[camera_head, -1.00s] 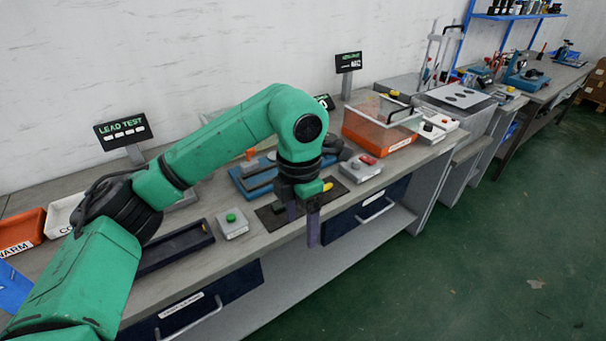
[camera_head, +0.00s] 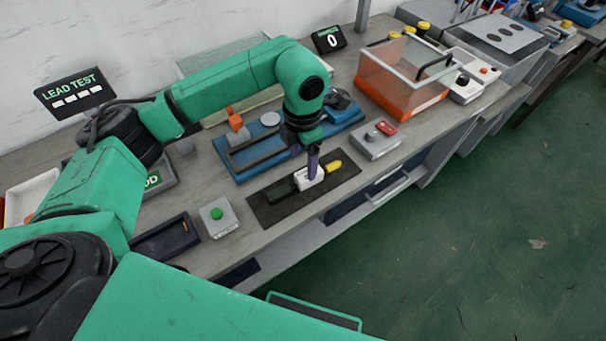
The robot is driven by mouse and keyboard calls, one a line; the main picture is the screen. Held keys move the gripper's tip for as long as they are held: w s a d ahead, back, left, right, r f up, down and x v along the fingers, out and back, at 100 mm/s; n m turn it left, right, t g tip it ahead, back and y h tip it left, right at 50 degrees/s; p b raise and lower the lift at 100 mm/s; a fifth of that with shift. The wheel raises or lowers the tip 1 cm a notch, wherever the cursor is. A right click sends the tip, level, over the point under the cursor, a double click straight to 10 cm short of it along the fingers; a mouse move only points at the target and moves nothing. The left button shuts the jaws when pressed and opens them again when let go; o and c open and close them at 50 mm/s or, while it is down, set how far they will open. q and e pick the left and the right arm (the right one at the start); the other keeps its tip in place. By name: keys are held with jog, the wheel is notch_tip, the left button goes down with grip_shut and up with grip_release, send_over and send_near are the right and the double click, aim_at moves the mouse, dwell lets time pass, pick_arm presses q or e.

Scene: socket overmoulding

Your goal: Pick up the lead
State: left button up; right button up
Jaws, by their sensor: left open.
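A dark mat (camera_head: 262,209) lies at the bench's front edge. On it, in a row, are a dark piece (camera_head: 281,190), a white block (camera_head: 304,183) with small dark marks and a yellow piece (camera_head: 334,167). This row looks like the lead; whether its parts are joined I cannot tell. My left gripper (camera_head: 314,172) points down with its purple fingers at the white block, partly covering it. The jaws are open; whether they touch the block I cannot tell. My right gripper is out of view.
A blue fixture (camera_head: 228,168) stands behind the mat. A green-button box (camera_head: 217,217) is to the left, a red-switch box (camera_head: 375,140) to the right. An orange bin (camera_head: 384,98) with a clear cover stands further right.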

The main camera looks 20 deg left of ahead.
aim_at(303, 175)
pick_arm(q)
jog(key=f, duration=0.1)
jog(key=f+p, duration=0.1)
jog(key=f, duration=0.1)
jog(key=f+p, duration=0.1)
jog(key=f, duration=0.1)
jog(key=shift+w+f, duration=0.25)
jog(key=shift+f, duration=0.3)
jog(key=shift+c, duration=0.3)
jog(key=c, duration=1)
grip_shut()
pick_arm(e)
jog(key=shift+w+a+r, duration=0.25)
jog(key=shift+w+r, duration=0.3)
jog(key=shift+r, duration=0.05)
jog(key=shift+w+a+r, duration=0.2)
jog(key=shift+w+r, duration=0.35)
